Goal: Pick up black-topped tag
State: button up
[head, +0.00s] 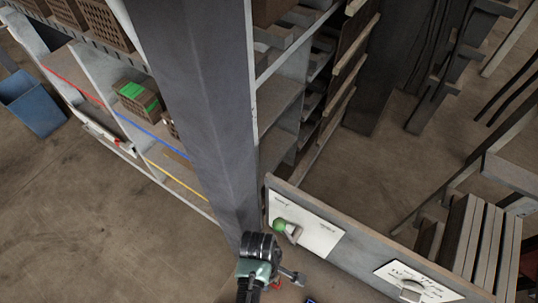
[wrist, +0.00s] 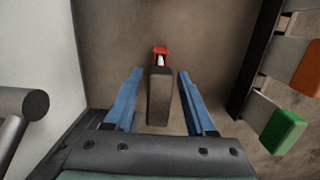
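In the wrist view my gripper (wrist: 160,72) is open, its two blue fingers apart. Between them is a dark grey-brown block-shaped piece (wrist: 159,98) with a red far end (wrist: 161,51) and a small white part inside the red. There is a gap on both sides, and neither finger touches it. I cannot tell whether this is the black-topped tag; no other black-topped piece is clear. In the head view my gripper (head: 277,282) is low in the middle, with a bit of red beside it.
A green-ended piece (wrist: 283,131) and an orange-ended piece (wrist: 306,67) stick out at the right. In the head view, a board (head: 318,237) carries a green-ended piece (head: 279,225) near my gripper. A grey post (head: 190,100) and shelves stand to the left.

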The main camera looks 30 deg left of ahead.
grip_shut()
jog(key=shift+r, duration=0.15)
